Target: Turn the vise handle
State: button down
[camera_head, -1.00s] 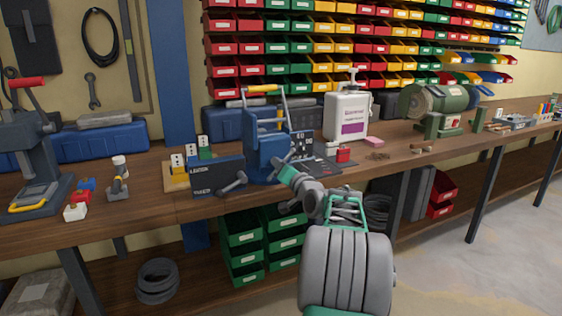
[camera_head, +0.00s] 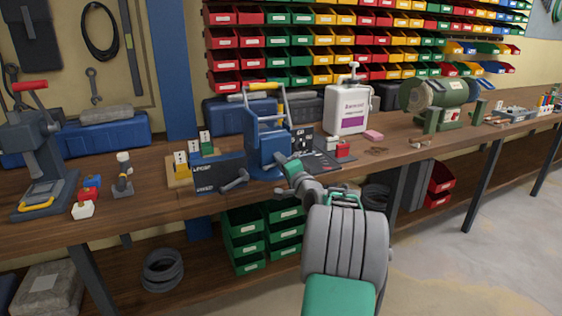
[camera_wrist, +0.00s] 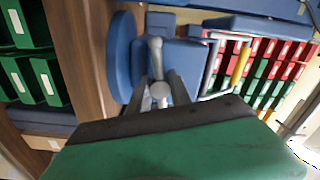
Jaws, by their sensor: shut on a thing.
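The blue vise (camera_head: 265,145) stands at the front of the wooden workbench, left of the picture's middle. In the wrist view its blue body (camera_wrist: 188,62) fills the upper middle. Its grey bar handle (camera_wrist: 155,55) runs down to a rounded end between my fingers. My gripper (camera_wrist: 160,94) is shut on the handle near that end. In the head view my gripper (camera_head: 285,166) is at the vise's lower front, and my own wrist hides most of the grip.
A dark panel (camera_head: 210,178) stands left of the vise. A white container (camera_head: 346,110) is behind it to the right, and a green bench grinder (camera_head: 436,95) farther right. Green drawers (camera_head: 243,242) sit below the bench. The floor at right is clear.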

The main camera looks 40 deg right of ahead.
jog(key=shift+s+f, duration=0.1)
jog(key=shift+f, duration=0.1)
dwell(0.3)
jog(key=c, duration=1.4)
grip_release()
jog(key=shift+s+d, duration=0.1)
jog(key=shift+o, duration=1.1)
jog(key=shift+r, duration=0.15)
jog(key=v, duration=0.7)
jog(key=shift+s+a, duration=0.25)
jog(key=shift+s, duration=0.05)
jog(key=shift+r, duration=0.1)
